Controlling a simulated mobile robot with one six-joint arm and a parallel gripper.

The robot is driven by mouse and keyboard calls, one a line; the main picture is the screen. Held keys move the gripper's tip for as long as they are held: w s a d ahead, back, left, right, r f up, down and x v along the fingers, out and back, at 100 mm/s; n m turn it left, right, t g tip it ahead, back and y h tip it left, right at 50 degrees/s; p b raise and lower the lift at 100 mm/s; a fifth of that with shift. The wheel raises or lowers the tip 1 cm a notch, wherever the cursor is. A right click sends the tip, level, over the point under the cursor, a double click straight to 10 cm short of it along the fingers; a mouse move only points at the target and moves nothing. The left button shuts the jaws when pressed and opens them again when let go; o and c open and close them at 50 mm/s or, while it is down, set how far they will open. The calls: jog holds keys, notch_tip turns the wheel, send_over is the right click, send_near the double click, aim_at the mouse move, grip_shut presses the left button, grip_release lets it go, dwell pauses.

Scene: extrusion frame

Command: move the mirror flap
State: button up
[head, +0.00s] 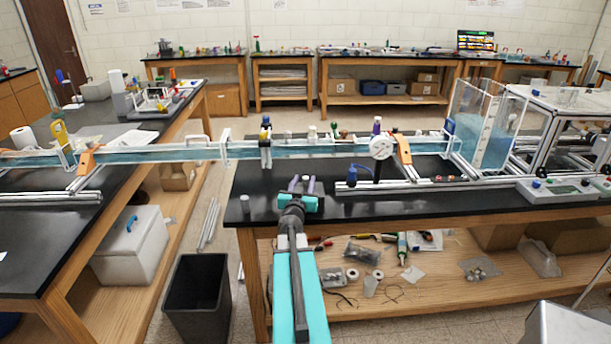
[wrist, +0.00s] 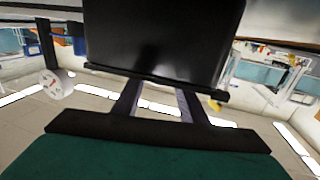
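No part in the head view is clearly a mirror flap. In the wrist view a dark, smooth, flat panel (wrist: 165,40) with a thin bar along its lower edge fills the top middle. It may be the flap, but I cannot tell. My gripper (head: 303,181) is over the front part of the black bench, pointing away from the head camera. In the wrist view my gripper (wrist: 158,88) has its two fingers apart, with an empty gap between them. Their tips end at the panel's lower edge; whether they touch it is unclear.
A clear water channel (head: 330,147) runs across behind my gripper. A clear tank (head: 480,130) is further right.

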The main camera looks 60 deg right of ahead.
aim_at(305, 177)
jog(key=shift+p+x, duration=0.45)
jog(key=shift+x, duration=2.2)
jog(key=shift+c, duration=0.3)
grip_shut()
jog(key=shift+a, duration=0.25)
jog(key=shift+d, duration=0.2)
